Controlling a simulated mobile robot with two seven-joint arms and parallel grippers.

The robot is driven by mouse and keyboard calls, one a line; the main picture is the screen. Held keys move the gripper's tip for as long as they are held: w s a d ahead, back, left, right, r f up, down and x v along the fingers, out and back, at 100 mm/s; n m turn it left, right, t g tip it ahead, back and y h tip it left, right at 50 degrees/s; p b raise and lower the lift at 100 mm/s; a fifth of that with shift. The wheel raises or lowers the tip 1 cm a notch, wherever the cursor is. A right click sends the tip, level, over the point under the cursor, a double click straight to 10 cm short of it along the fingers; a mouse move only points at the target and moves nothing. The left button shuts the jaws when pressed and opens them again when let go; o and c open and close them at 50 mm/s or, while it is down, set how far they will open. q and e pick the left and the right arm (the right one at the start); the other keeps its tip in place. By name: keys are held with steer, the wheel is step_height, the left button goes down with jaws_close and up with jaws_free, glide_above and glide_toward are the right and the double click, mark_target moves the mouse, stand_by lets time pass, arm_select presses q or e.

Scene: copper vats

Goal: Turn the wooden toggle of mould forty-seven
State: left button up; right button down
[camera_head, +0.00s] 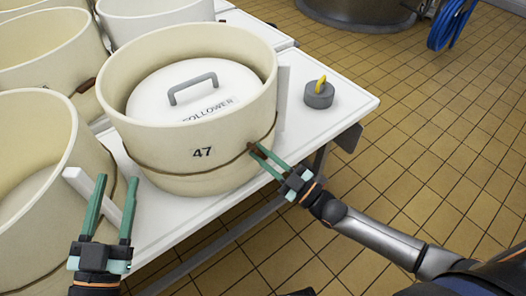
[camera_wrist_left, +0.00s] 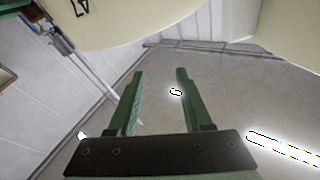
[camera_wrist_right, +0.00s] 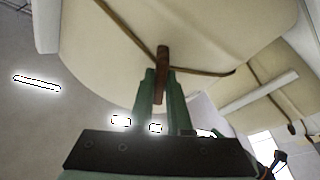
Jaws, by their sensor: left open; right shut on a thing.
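Mould forty-seven (camera_head: 203,181) is a cream round tub marked 47, with a cord tied round its lower wall. A white follower (camera_head: 197,101) with a grey handle sits inside it. The brown wooden toggle (camera_wrist_right: 162,62) is on the cord at the front right of the mould. My right gripper (camera_head: 266,158) is shut on the toggle; the right wrist view shows the toggle upright between its fingertips (camera_wrist_right: 160,78). My left gripper (camera_head: 114,197) is open and empty, in front of the table at the lower left. Its fingers also show apart in the left wrist view (camera_wrist_left: 158,78).
More cream moulds (camera_head: 38,165) stand close on the left and behind. A white upright strip (camera_head: 283,98) stands beside the mould. Tiled floor at right is open.

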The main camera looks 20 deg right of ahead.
steer(key=m+h, duration=0.1)
steer(key=m, duration=0.2)
steer(key=m+t+h+p, duration=0.1)
steer(key=m, duration=0.2)
steer(key=shift+s+a, duration=0.1)
arm_select(q)
step_height(320, 180, down, 10)
steer(key=n+g+y, duration=0.2)
steer(key=g, duration=0.2)
steer(key=shift+a+f+p, duration=0.25)
steer(key=shift+p, duration=0.05)
arm_select(e)
steer(key=shift+f+m+t+h, duration=0.1)
steer(key=shift+m+t+h, duration=0.2)
steer(key=shift+m, duration=0.5)
steer(key=c, duration=0.9)
jaws_free()
steer(key=shift+o, duration=0.2)
steer(key=shift+s, duration=0.15)
arm_select(q)
steer(key=f, duration=0.1)
steer(key=s+f+g, duration=0.1)
steer(key=f, duration=0.1)
steer(key=s+f+g+y+p, duration=0.1)
steer(key=f, duration=0.1)
steer(key=shift+n, duration=0.4)
arm_select(e)
steer(key=v, duration=1.2)
steer(key=shift+f, duration=0.15)
